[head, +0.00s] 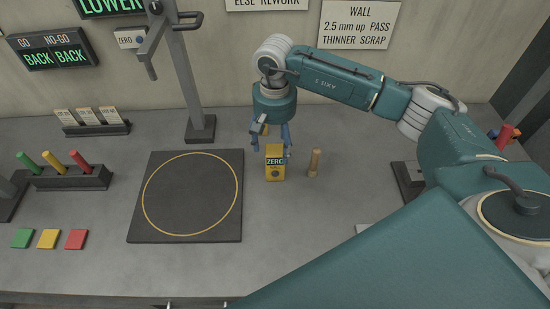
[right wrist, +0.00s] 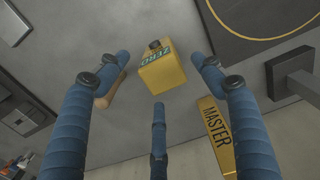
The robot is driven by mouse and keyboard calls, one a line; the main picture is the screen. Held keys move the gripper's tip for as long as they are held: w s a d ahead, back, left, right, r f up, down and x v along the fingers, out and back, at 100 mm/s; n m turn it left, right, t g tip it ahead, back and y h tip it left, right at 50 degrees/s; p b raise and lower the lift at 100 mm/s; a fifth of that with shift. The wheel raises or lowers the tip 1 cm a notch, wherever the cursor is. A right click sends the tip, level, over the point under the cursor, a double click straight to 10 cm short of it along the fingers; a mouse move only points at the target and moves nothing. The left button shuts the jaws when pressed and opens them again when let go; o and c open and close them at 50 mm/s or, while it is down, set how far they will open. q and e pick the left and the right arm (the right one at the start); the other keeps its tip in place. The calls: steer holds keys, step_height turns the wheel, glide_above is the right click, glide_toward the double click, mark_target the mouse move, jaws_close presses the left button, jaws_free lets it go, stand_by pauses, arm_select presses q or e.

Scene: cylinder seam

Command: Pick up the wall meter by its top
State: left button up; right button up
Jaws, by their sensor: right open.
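The wall meter, a small yellow box with a "ZERO" display (head: 275,174), stands on the grey bench right of the black square pad. It also shows in the right wrist view (right wrist: 170,76). My right gripper (head: 272,147) points down just above and behind the meter's top. My left gripper is not in view.
A wooden peg (head: 314,163) stands close right of the meter. A yellow "MASTER" piece (right wrist: 219,138) lies near the fingers. The black pad (head: 135,225) with a yellow ring is left, and a grey post stand (head: 200,130) is behind. Bare bench lies in front of the meter.

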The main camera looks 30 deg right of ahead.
mark_target(275, 149)
steer(key=f+p, duration=0.1)
steer(key=f, duration=0.1)
steer(key=f+p, duration=0.2)
steer(key=f, duration=0.1)
steer(key=shift+w+d+f, duration=0.2)
steer(key=shift+w+f, duration=0.1)
steer(key=shift+w, duration=0.1)
steer(key=shift+f, duration=0.2)
steer(key=c, duration=0.7)
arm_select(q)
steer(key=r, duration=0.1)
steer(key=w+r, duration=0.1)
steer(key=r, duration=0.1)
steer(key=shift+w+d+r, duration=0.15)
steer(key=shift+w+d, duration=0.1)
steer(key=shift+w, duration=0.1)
arm_select(e)
steer(key=c, duration=0.7)
